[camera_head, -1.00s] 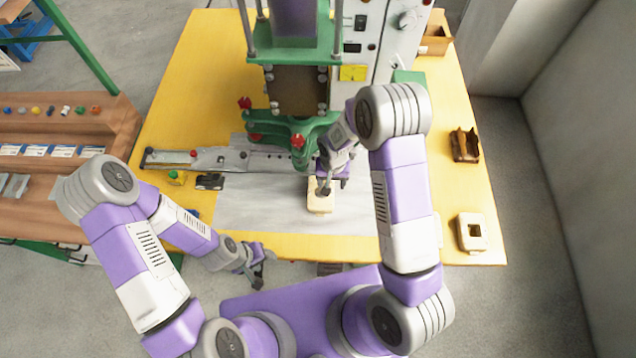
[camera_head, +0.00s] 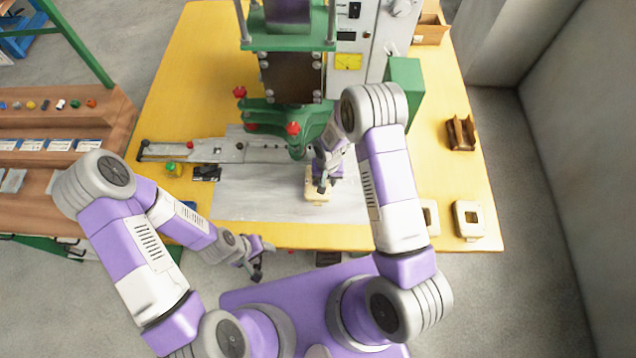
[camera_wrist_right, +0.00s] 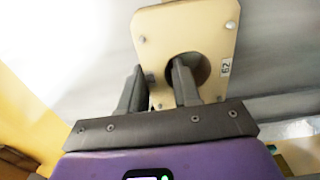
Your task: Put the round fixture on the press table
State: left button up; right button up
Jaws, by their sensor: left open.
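The round fixture (camera_head: 317,197) is a cream block with a round hole, over the front middle of the grey press table (camera_head: 260,200). In the right wrist view the fixture (camera_wrist_right: 205,28) shows its hole, corner screws and a small label. In the head view my right gripper (camera_head: 326,182) covers the fixture's back part. My left gripper (camera_head: 262,260) is open and empty, in front of the table's front edge.
The green press (camera_head: 290,115) stands behind the fixture. A rail (camera_head: 215,151) lies at the left. Two cream fixtures, one partly behind my arm (camera_head: 430,215) and one with a squarish hole (camera_head: 468,220), and a brown holder (camera_head: 461,133) are at the right.

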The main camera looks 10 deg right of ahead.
grip_shut()
jog(key=shift+r, duration=0.1)
